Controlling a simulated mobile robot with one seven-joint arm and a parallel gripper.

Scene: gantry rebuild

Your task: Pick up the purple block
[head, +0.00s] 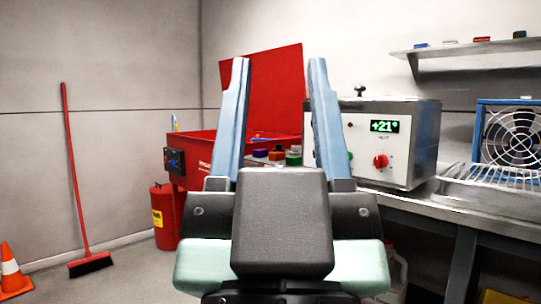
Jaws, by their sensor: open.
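My gripper (280,75) fills the middle of the head view. Its two pale blue fingers point up and away and stand wide apart, with nothing held between them. A small purple block (260,153) shows in the gap between the fingers, farther off, nearer the left finger. It is at the left of a short row, beside a red-orange piece (276,154) and a green piece (294,157). My gripper's dark body hides what lies lower in front of the row. The block is too small to tell its exact shape.
A red bin (190,150) with a raised lid (275,85) stands behind. A heater box (405,145) reading +21° and a fan (515,130) with a wire rack (490,178) are on the right bench. A shelf (465,48) holds several small pieces. A broom (72,170) and cone (12,270) stand left.

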